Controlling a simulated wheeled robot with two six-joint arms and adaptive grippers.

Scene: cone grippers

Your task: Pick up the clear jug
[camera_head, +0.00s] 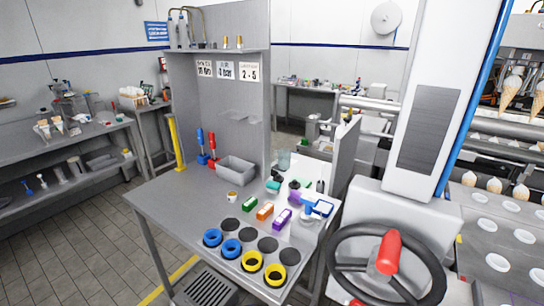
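A small clear, slightly greenish vessel (284,160), which looks like the jug, stands at the back of the grey worktable (165,207), beside the upright grey panel. It is small in the picture, so I cannot make out a handle or spout. Small teal and dark items sit close in front of it. Neither of my grippers is in view.
Blue rings (231,249), yellow rings (276,275) and black discs lie along the table's front. Colored blocks (265,211), a grey bin (236,170) and red and blue bottles stand behind. A machine with a black handwheel (345,289) blocks the right side.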

